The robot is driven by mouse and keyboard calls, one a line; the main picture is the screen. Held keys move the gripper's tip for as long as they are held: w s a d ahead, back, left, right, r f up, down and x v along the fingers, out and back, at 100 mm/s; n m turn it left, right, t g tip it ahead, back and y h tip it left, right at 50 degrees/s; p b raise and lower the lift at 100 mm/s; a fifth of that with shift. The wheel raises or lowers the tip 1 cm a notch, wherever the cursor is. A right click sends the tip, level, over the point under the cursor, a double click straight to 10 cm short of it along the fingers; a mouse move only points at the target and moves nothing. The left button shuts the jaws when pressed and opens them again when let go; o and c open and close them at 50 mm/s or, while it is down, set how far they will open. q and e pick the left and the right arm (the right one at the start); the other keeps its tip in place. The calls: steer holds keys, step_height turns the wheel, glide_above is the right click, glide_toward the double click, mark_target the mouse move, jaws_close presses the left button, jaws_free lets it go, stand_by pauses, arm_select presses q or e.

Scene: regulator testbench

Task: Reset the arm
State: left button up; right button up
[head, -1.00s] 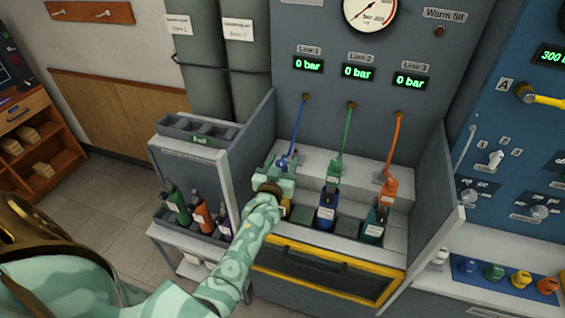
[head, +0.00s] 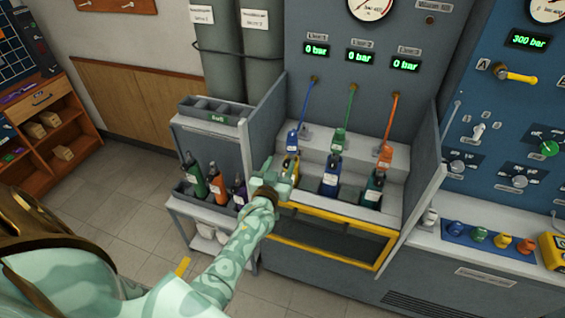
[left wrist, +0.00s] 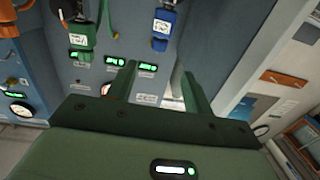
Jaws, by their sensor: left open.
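My left gripper (head: 272,178) is open and empty at the left front of the test bench, just left of and in front of the yellow regulator (head: 291,170). Its two spread fingers (left wrist: 159,72) show in the left wrist view with nothing between them. The yellow regulator stands under the blue hose connector (head: 292,141). A blue regulator (head: 331,178) stands under the green connector, and a dark teal one (head: 374,190) under the orange connector. All three line displays read 0 bar. My right gripper is in neither view.
A grey cart (head: 222,156) on the left holds several regulators, among them green (head: 193,178), orange (head: 217,187) and purple. The bench has side walls (head: 425,190) and a yellow-framed front (head: 335,239). Floor in front is clear.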

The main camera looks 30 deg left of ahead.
arm_select(q)
steer(key=s+d+f+m+g+h+b, duration=0.1)
steer(key=s+d+f+g+h, duration=0.15)
steer(key=s+f, duration=0.55)
steer(key=s+d+f+m+g+h+b, duration=0.1)
steer(key=s+d+f+m+g, duration=0.2)
steer(key=f, duration=0.9)
steer(key=s+d+f+g+h+b, duration=0.1)
steer(key=s+d+f+g, duration=0.25)
steer(key=s+f, duration=0.45)
steer(key=s+f+m+g+b, duration=0.1)
steer(key=s+f, duration=0.4)
steer(key=s, duration=0.6)
steer(key=s+f+m+g+b, duration=0.1)
steer(key=s+f+g, duration=0.3)
steer(key=s, duration=0.7)
steer(key=s+f+m+g+b, duration=0.1)
steer(key=s+f+g+b, duration=0.1)
steer(key=s+f, duration=0.5)
steer(key=s, duration=0.4)
steer(key=shift+s+f+g+b, duration=0.2)
steer(key=shift+f+g+b, duration=0.1)
steer(key=shift+f, duration=0.1)
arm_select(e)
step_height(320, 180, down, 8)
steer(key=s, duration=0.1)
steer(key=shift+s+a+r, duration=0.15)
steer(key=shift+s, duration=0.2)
